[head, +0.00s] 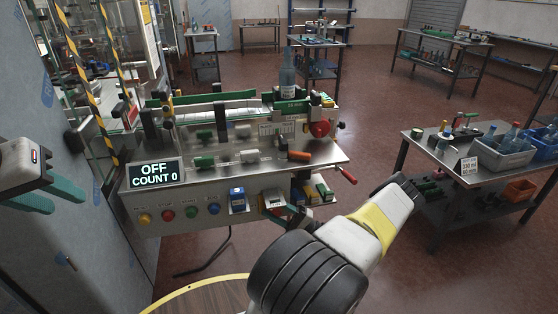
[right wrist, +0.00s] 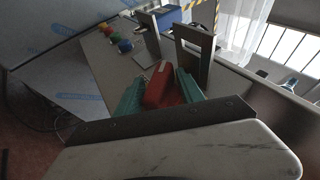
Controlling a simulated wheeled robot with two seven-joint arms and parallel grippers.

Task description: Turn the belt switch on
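The belt machine (head: 250,172) carries a display (head: 155,173) reading "OFF" and "COUNT 0". Its front panel has yellow, red, green and blue buttons (head: 214,208), a blue box (head: 238,198) and a metal bracket (head: 273,200). My right gripper is at the panel beside the bracket, its fingers mostly hidden in the head view. In the right wrist view, its teal fingers (right wrist: 158,92) lie against both sides of a red handle (right wrist: 160,84), apparently the belt switch's. The handle's base is hidden. My left gripper (head: 48,195) is open and empty, left of the display.
A side table (head: 462,170) with a grey crate (head: 502,154) stands at right. The floor between is clear.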

